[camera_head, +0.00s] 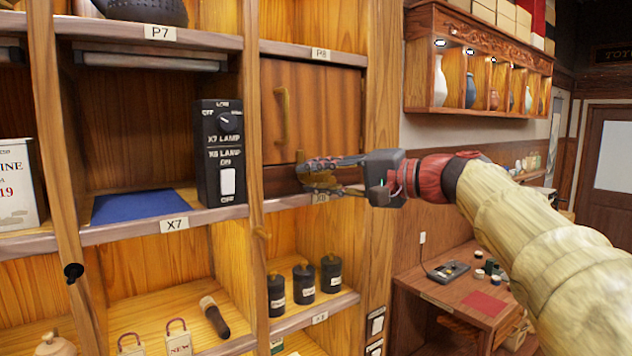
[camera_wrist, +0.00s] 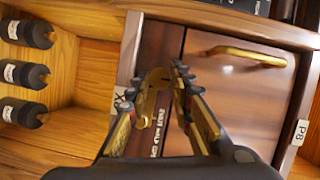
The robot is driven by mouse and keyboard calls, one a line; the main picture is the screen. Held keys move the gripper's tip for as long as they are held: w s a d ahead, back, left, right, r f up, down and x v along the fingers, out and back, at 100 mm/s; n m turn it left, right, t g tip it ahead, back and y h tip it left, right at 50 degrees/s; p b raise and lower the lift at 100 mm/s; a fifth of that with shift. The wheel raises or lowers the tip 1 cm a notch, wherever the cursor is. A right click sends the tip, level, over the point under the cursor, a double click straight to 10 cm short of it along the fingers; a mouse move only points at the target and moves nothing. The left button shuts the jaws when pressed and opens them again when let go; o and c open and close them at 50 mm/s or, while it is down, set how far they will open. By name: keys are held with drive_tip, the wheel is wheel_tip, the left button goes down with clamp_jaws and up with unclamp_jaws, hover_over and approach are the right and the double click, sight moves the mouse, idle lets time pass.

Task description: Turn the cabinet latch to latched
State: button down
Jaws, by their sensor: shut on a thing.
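The cabinet is a brown wooden door (camera_head: 325,100) with a brass bar handle (camera_head: 282,115) in the upper shelf bay; the handle also shows in the wrist view (camera_wrist: 248,56). The brass latch (camera_wrist: 156,80) is at the door's lower edge, and only a small tip of it (camera_head: 299,156) shows in the head view. My gripper (camera_head: 305,176) reaches in from the right to this edge.
A black lamp switch box (camera_head: 221,150) stands just left of the cabinet. Several black canisters (camera_head: 304,280) stand on the shelf below, and they show in the wrist view (camera_wrist: 25,75). A wooden post (camera_head: 380,60) borders the bay on the right.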

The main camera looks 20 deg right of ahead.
drive_tip(key=shift+f, duration=0.1)
idle(0.3)
drive_tip(key=c, duration=1.6)
unclamp_jaws()
drive_tip(key=shift+c, duration=0.2)
drive_tip(key=shift+o, duration=0.3)
drive_tip(key=f+v, duration=0.1)
drive_tip(key=v, duration=1.1)
drive_tip(key=shift+r, duration=0.45)
